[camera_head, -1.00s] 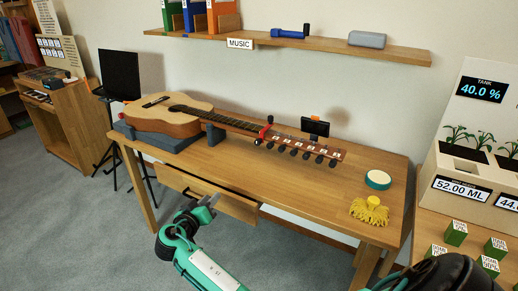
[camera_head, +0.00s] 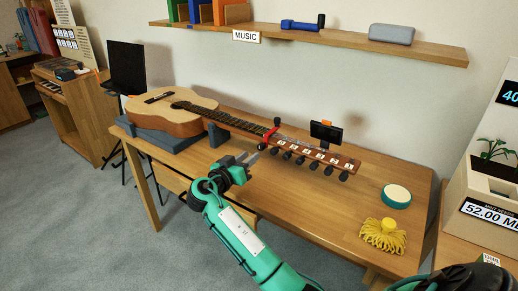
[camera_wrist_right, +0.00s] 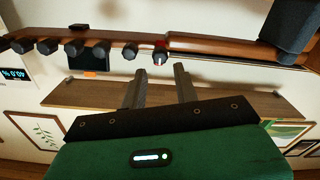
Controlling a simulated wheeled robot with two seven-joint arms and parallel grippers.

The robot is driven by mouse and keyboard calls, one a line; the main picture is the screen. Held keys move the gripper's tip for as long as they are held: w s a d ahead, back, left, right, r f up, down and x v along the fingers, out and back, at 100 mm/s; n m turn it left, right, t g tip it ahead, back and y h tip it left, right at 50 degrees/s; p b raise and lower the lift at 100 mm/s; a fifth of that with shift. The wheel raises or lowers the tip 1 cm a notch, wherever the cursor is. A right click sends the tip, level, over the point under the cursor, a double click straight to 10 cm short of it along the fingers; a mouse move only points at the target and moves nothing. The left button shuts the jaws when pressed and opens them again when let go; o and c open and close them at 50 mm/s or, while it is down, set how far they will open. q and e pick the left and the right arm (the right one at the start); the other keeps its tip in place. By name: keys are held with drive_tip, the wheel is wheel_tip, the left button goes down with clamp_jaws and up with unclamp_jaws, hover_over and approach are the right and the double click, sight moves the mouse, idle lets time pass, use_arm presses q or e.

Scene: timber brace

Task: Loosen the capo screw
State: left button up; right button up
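The guitar (camera_head: 165,111) lies on the wooden table with its neck pointing right. A red capo (camera_head: 270,134) is clamped on the neck near the headstock (camera_head: 320,157). In the right wrist view the capo screw, a dark knob with a red and white mark (camera_wrist_right: 160,59), lies just beyond the fingertips, roughly between them. My right gripper (camera_head: 249,157) is in front of the neck, left of and below the capo, apart from it. Its two fingers (camera_wrist_right: 158,72) are spread and empty. My left gripper does not show.
A small dark tuner-like device (camera_head: 326,133) stands behind the headstock. Dark tuning pegs line its near edge. A grey neck rest (camera_head: 218,135) supports the guitar. The front table middle is clear.

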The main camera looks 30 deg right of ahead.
sight(259, 148)
drive_tip(key=x, duration=0.6)
drive_tip(key=shift+c, duration=0.2)
clamp_jaws()
